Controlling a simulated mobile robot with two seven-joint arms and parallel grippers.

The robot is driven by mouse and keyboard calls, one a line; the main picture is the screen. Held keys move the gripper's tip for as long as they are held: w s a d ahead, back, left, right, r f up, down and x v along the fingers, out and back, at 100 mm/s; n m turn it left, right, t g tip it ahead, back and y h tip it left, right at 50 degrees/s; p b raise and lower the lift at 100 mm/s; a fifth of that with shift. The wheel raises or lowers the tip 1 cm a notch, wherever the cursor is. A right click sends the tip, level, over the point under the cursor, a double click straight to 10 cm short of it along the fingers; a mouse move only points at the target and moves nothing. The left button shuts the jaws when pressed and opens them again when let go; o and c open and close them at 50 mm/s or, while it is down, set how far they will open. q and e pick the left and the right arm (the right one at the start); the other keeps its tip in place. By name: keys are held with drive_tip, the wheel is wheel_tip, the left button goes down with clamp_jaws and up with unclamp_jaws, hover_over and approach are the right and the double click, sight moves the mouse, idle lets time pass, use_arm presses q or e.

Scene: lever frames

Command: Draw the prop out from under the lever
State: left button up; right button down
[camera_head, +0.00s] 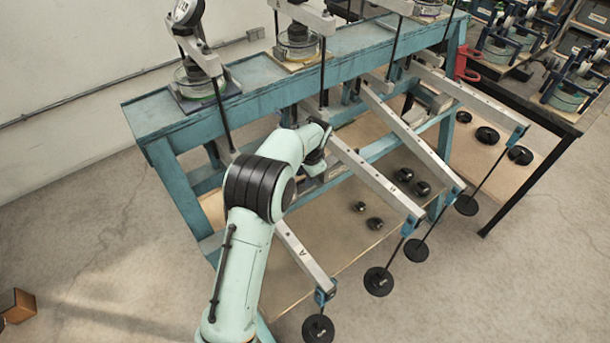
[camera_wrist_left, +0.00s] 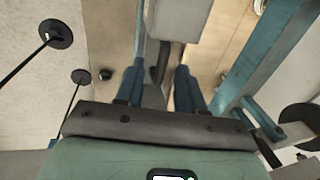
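Several grey levers stick out from a teal bench, with black weights hanging from their outer ends. The nearest is marked A (camera_head: 302,250); another lever (camera_head: 375,180) lies just right of my left wrist. My left arm reaches in over the bench. Its gripper is mostly hidden behind the wrist in the head view. In the left wrist view the gripper (camera_wrist_left: 159,72) has its two blue fingers apart. A dark curved piece (camera_wrist_left: 159,62) shows between them, with gaps at the sides, beneath a grey block (camera_wrist_left: 178,20). I cannot tell which piece is the prop. My right gripper is not in view.
The teal bench top (camera_head: 268,95) carries dial gauges and round pots. Black weights (camera_head: 378,281) hang low on rods at the front. Loose black weights (camera_head: 375,223) lie on the tan board (camera_head: 335,240). The floor at the left is mostly clear.

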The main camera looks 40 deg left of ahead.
use_arm(q)
drive_tip(key=shift+s, duration=0.1)
drive_tip(key=shift+r, duration=0.2)
wheel_tip(320, 180, up, 13)
drive_tip(key=d+p, duration=0.1)
drive_tip(key=d, duration=0.1)
drive_tip(key=shift+s+d+f, duration=0.15)
drive_tip(key=shift+s+d, duration=0.1)
drive_tip(key=shift+s, duration=0.05)
